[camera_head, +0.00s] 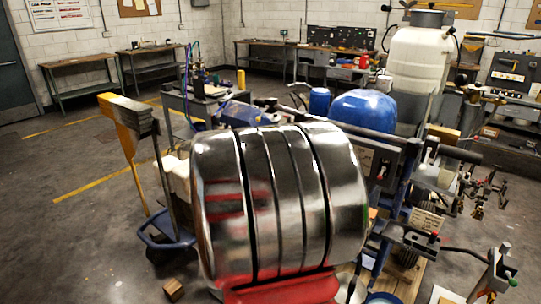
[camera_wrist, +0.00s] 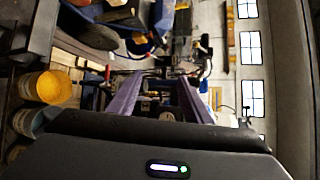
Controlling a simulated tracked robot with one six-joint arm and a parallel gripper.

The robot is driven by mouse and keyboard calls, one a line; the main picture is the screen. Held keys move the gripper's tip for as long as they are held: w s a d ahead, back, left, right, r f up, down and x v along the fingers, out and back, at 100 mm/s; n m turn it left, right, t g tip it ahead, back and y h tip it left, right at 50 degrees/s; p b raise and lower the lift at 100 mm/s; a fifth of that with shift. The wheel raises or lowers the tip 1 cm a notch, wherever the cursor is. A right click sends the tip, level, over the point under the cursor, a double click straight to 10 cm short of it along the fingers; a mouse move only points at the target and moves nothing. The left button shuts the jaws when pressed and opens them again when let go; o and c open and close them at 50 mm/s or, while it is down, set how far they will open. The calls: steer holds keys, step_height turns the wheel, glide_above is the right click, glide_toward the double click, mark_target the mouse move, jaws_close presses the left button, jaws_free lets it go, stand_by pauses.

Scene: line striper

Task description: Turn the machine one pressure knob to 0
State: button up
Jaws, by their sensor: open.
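A line striper with a blue rounded cover (camera_head: 363,110) and frame stands right of centre in the head view, partly hidden by a large shiny metal body in front, which seems to be part of my arm. A dark control box (camera_head: 383,160) is on its side. I cannot make out the pressure knob or its setting in either view. In the wrist view my gripper (camera_wrist: 161,82) is open and empty, its two purplish fingers apart, with blurred machine parts beyond. My gripper does not show in the head view.
A white tank (camera_head: 418,62) stands behind the striper. Workbenches (camera_head: 80,75) line the walls. A blue-rimmed cart (camera_head: 165,240) is at left and a wooden block (camera_head: 173,289) lies on the floor. The wrist view shows a yellow-topped bucket (camera_wrist: 52,87). The left floor is open.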

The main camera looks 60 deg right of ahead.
steer(key=s+d+f+m+g+h, duration=0.2)
steer(key=s+d+m+g, duration=0.3)
steer(key=s, duration=0.6)
steer(key=s+d+f+m+g+h, duration=0.1)
steer(key=s+d+m+g, duration=0.3)
steer(key=s+d+m, duration=0.4)
steer(key=s+d+h, duration=0.1)
steer(key=s, duration=0.1)
steer(key=shift+s+d+f+m+g+h, duration=0.3)
steer(key=shift+s+d+f+g, duration=0.05)
steer(key=shift+s+f+g, duration=0.05)
steer(key=shift+d, duration=0.15)
steer(key=s+d, duration=0.1)
steer(key=d, duration=1.2)
steer(key=shift+s+d, duration=0.2)
steer(key=shift+s, duration=0.2)
steer(key=shift+c, duration=0.2)
